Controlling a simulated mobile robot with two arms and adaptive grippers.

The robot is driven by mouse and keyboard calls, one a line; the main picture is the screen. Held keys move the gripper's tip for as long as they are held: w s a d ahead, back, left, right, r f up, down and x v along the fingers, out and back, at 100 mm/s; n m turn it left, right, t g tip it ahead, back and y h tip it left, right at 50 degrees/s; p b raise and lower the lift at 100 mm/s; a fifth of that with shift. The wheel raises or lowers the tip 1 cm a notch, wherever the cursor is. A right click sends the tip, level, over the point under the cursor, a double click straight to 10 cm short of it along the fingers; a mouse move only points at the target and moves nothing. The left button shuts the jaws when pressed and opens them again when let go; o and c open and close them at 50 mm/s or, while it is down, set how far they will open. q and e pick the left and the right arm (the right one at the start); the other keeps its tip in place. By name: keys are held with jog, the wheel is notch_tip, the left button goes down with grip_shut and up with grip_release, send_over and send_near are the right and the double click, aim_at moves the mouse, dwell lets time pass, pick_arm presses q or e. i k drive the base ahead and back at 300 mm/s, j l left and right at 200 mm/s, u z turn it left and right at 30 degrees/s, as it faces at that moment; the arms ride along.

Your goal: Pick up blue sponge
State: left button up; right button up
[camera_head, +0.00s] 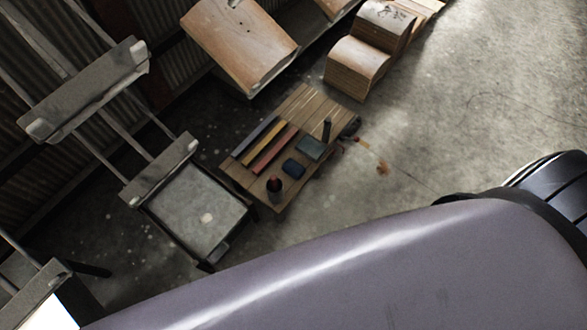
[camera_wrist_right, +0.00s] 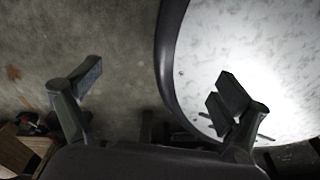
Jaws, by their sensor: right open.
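The blue sponge (camera_head: 293,168) looks like a small dark blue block lying on a low slatted wooden table (camera_head: 236,171) in the head view. A greenish block (camera_head: 311,148) lies just beyond it, and a dark cup with something red in it (camera_head: 274,188) stands nearer. My right gripper (camera_wrist_right: 160,83) shows only in the wrist view, with its two fingers spread wide and nothing between them. I cannot make out the sponge in that view. My left gripper is not in view.
Coloured strips (camera_head: 264,146) lie on the low table. A grey chair (camera_head: 198,215) stands left of it. Wooden blocks (camera_head: 357,68) are behind. In the wrist view a white speckled round surface with a black rim (camera_wrist_right: 235,45) lies beside the right finger. Bare floor (camera_head: 470,110) is on the right.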

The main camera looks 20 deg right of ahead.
aim_at(291, 167)
jog(key=i+l+u, duration=0.1)
jog(key=l+u, duration=0.35)
jog(key=l, duration=0.4)
jog(key=l+u, duration=0.5)
jog(key=l, duration=0.35)
